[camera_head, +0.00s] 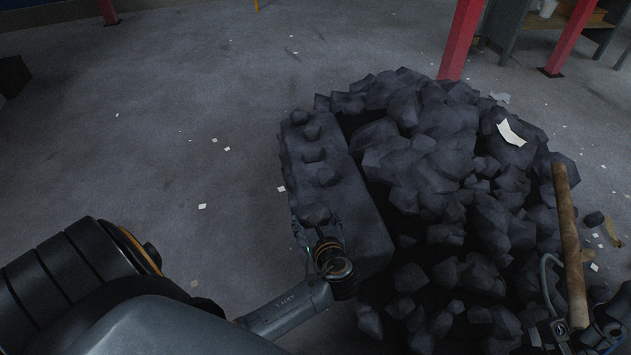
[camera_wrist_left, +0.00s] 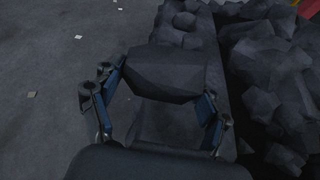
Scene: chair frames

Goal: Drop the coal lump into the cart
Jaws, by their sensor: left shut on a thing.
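My left gripper (camera_head: 316,234) is shut on a dark, faceted coal lump (camera_head: 313,214). In the left wrist view the lump (camera_wrist_left: 175,75) sits between the two blue-padded fingers (camera_wrist_left: 160,92). Gripper and lump are over the near left part of a long dark slab (camera_head: 362,215); the gap between lump and slab is hard to judge. I cannot make out a cart in either view.
Several loose lumps (camera_head: 313,155) lie along the slab's left part. A large coal heap (camera_head: 440,150) rises to its right. A wooden handle (camera_head: 570,245) stands at the far right beside unclear dark metal parts. Open grey floor (camera_head: 190,110) spreads left, with paper scraps.

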